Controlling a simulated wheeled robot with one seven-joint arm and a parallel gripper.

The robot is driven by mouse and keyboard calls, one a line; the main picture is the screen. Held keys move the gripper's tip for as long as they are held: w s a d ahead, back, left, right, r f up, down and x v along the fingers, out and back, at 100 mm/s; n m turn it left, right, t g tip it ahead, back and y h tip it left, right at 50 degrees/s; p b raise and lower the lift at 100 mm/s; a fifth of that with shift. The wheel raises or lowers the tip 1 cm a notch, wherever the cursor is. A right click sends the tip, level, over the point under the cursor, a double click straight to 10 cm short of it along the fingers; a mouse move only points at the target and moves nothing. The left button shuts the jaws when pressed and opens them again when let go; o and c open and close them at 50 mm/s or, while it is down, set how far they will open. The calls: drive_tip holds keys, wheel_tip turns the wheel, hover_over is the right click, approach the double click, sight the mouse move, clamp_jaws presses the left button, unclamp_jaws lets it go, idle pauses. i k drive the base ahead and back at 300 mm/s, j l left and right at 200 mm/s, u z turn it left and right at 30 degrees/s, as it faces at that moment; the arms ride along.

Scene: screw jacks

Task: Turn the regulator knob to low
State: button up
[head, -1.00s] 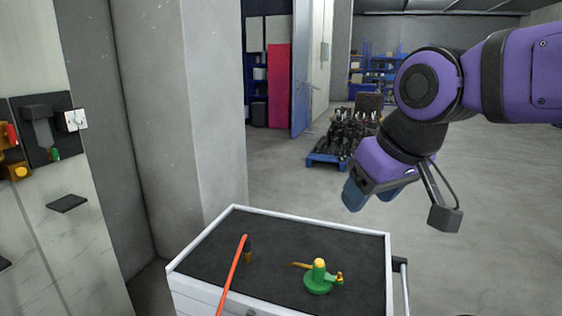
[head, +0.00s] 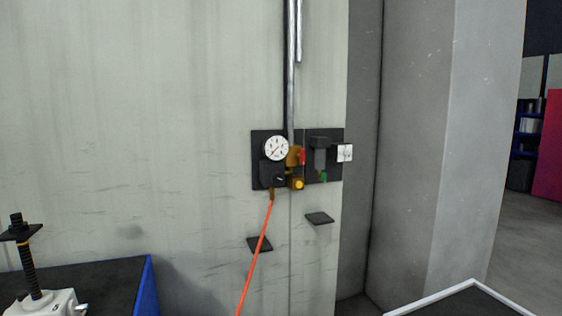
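A dark wall panel (head: 334,133) carries the air fittings, in the middle of the head view. A round white gauge (head: 276,148) sits at its upper left. A black regulator block (head: 270,172) is just below the gauge, with a small knob (head: 280,179) on its front. The knob's setting is too small to read. A yellow round fitting (head: 298,184) and a red handle (head: 302,156) are to its right. A orange hose (head: 262,236) hangs from under the block. My gripper is out of view.
Two small dark shelves (head: 319,218) (head: 259,244) jut from the wall below the panel. A white-rimmed cart top (head: 440,293) is at lower right, beside a concrete pillar (head: 415,150).

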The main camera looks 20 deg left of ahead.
sight(276, 177)
drive_tip(key=j+u, duration=0.45)
drive_tip(key=i+j+u, duration=0.2)
drive_tip(key=j+u, duration=0.25)
drive_tip(key=l, duration=0.1)
